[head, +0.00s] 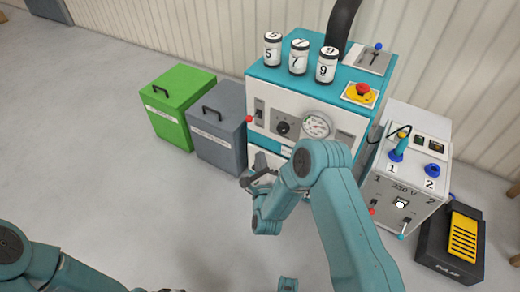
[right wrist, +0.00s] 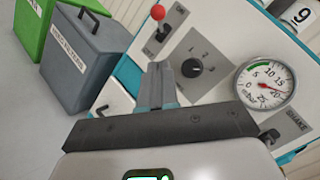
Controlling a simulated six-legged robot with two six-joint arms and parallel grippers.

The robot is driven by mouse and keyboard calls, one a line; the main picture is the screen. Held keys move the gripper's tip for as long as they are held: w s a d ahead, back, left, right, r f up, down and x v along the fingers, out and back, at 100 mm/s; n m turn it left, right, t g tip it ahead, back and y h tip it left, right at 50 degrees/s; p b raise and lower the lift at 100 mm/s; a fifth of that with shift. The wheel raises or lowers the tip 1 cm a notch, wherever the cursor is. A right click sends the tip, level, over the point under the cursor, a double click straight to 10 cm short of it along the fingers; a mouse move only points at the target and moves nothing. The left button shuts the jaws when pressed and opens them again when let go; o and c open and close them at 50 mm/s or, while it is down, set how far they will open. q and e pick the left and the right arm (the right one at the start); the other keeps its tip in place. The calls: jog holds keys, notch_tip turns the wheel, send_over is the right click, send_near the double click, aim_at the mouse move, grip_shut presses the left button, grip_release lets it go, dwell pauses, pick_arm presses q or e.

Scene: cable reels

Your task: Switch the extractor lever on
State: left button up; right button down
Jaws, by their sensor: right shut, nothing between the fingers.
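A teal and white machine (head: 320,100) stands ahead. A lever with a blue ball (head: 378,46) sits on a grey plate on its top, near the black duct. A red-ball lever (head: 249,118) is on its front panel at the left; it also shows in the right wrist view (right wrist: 158,12), on a plate marked ON. I cannot read which lever is labelled extractor. My right gripper (head: 256,182) is shut and empty, in front of the machine's lower left front. Its closed fingers show in the right wrist view (right wrist: 160,84), apart from the red-ball lever. My left gripper is barely visible at the bottom edge.
Three numbered jars (head: 299,57) and a red emergency button (head: 362,90) are on the machine top. A dial (right wrist: 193,67) and gauge (right wrist: 265,85) are on its front. Green (head: 178,100) and grey (head: 218,125) bins stand left, a 230 V box (head: 402,185) right.

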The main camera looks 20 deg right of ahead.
jog(key=v, duration=0.2)
jog(key=shift+s+r, duration=0.25)
jog(key=shift+s, duration=0.1)
jog(key=s+a+f+n+g+y, duration=0.35)
jog(key=s+n+g, duration=0.25)
jog(key=s+n, duration=0.3)
jog(key=s+a+f+n+g+y, duration=0.25)
jog(key=s+f+n+g, duration=0.3)
jog(key=s+n, duration=0.35)
jog(key=s+a+f+n+g+y, duration=0.25)
jog(key=s+n+g, duration=0.35)
jog(key=s+n, duration=0.35)
notch_tip(320, 180, up, 27)
jog(key=p, duration=2.8)
jog(key=shift+s+r+y+p, duration=0.15)
jog(key=shift+s+y+p, duration=0.05)
jog(key=shift+y+p, duration=0.2)
